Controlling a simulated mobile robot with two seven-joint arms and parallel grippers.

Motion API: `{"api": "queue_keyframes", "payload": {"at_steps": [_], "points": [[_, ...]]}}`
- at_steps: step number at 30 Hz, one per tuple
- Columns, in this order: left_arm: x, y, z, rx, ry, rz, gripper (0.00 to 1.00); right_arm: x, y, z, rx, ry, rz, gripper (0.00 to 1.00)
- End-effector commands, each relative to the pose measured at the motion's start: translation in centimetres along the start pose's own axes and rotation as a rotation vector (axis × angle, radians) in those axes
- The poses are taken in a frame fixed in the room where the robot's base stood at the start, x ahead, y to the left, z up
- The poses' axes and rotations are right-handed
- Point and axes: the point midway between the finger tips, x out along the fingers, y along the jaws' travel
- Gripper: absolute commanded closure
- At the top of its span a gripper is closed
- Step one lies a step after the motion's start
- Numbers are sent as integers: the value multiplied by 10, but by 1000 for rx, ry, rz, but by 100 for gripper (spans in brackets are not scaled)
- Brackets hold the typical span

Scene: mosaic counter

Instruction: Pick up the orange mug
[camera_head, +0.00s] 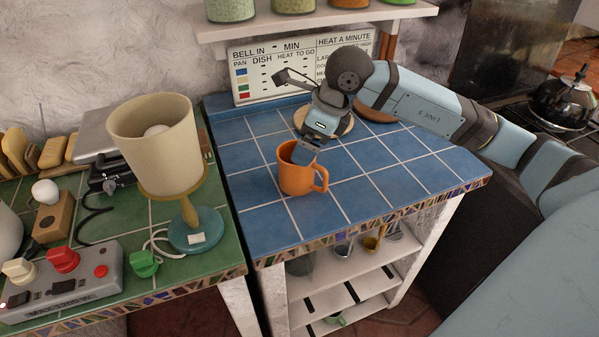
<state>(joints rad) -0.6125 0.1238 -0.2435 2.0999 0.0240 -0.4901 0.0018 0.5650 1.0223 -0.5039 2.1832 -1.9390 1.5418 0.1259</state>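The orange mug (298,179) stands upright on the blue tiled counter (368,152), near its front left part, with its handle facing right. My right gripper (304,155) reaches down from behind at the mug's rim. My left gripper is not in view.
A lamp (160,145) stands left of the mug on a green tiled counter (205,270). A round plate (345,127) lies behind my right gripper. A sign board (262,82) stands at the back under a shelf (310,19). Blue tiles right of the mug are clear.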

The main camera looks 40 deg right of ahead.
Motion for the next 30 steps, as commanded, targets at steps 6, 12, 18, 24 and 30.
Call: {"api": "queue_keyframes", "payload": {"at_steps": [6, 12, 18, 24, 30], "points": [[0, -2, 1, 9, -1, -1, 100, 17, 1, 0, 0, 1, 3, 0], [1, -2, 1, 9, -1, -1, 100, 47, 4, 1, 1, 0, 4, 0], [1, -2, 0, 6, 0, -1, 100, 61, 4, 1, 0, 0, 1, 0], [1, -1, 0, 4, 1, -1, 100, 61, 4, 1, 0, 0, 1, 2], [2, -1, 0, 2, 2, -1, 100, 60, 4, 1, 0, -1, 1, 46]]}}
